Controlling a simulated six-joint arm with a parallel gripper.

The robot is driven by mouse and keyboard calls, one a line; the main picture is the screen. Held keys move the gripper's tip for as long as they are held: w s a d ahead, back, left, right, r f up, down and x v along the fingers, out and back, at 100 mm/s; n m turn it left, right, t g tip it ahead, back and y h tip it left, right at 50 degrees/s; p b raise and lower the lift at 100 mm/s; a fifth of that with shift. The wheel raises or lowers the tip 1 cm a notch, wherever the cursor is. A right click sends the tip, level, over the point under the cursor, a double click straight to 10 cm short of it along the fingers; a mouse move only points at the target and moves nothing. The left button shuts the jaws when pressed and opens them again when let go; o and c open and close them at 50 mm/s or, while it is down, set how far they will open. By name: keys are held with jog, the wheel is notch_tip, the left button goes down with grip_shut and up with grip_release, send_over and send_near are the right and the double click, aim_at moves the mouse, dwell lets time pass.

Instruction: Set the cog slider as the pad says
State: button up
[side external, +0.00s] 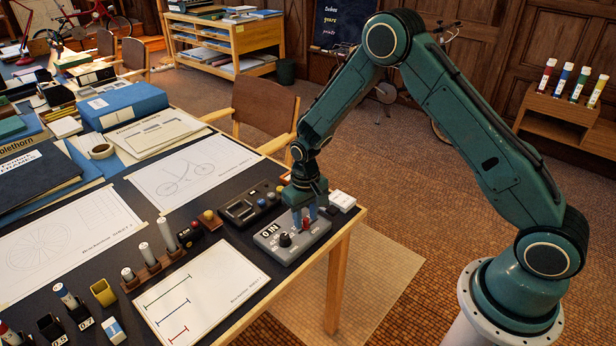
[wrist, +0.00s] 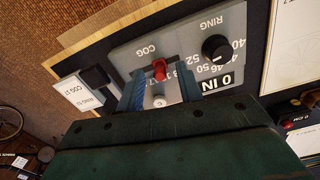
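The grey control box (side external: 290,240) lies at the table's near corner, with a COG slider and a black RING knob (wrist: 215,48). The slider's red cap (wrist: 159,69) sits between the tips of my gripper (wrist: 158,80). My gripper points down over the box in the side view (side external: 305,217), with its blue fingers apart and a gap beside the cap. The fingers hide much of the COG scale. The pad (wrist: 83,92) beside the box reads "COG 17" and a RING line whose number is unclear. It also shows in the side view (side external: 342,201).
A dark device with a dial plate (side external: 240,212) and small buttons stands behind the box. The table edge is close on the right.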

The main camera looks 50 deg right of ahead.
aim_at(311, 224)
grip_shut()
jog(key=shift+d, duration=1.05)
grip_release()
notch_tip(311, 224, up, 14)
jog(key=shift+f, duration=0.15)
dwell(0.5)
